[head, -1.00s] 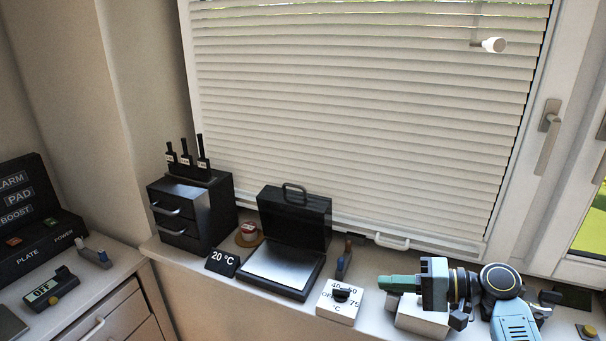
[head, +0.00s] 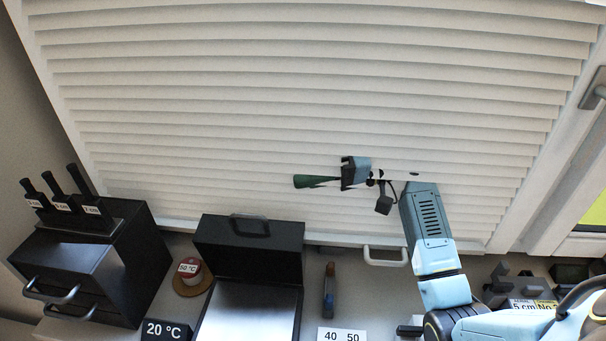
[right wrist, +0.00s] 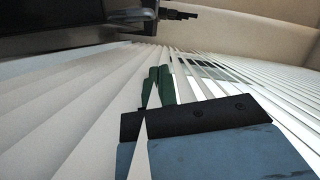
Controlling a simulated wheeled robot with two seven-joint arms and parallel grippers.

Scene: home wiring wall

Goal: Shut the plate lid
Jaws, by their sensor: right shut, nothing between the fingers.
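The plate is a black box with a silver plate surface (head: 245,315) at the lower middle of the head view; its front is cut off by the frame. Its black lid (head: 250,250) stands open and upright at the back, with a dark handle (head: 249,226) on its top edge. My right gripper (head: 300,181) has green fingers and is shut and empty. It is up at the blind, right of the lid and higher in the picture, apart from it. Its green fingers (right wrist: 160,85) also show in the right wrist view among the slats. My left gripper is not in view.
The white blind (head: 330,110) fills the back, and parts of my right gripper look sunk into it. A 50 °C round piece (head: 192,275), a 20 °C sign (head: 166,330) and a small red-blue lever (head: 328,290) flank the plate.

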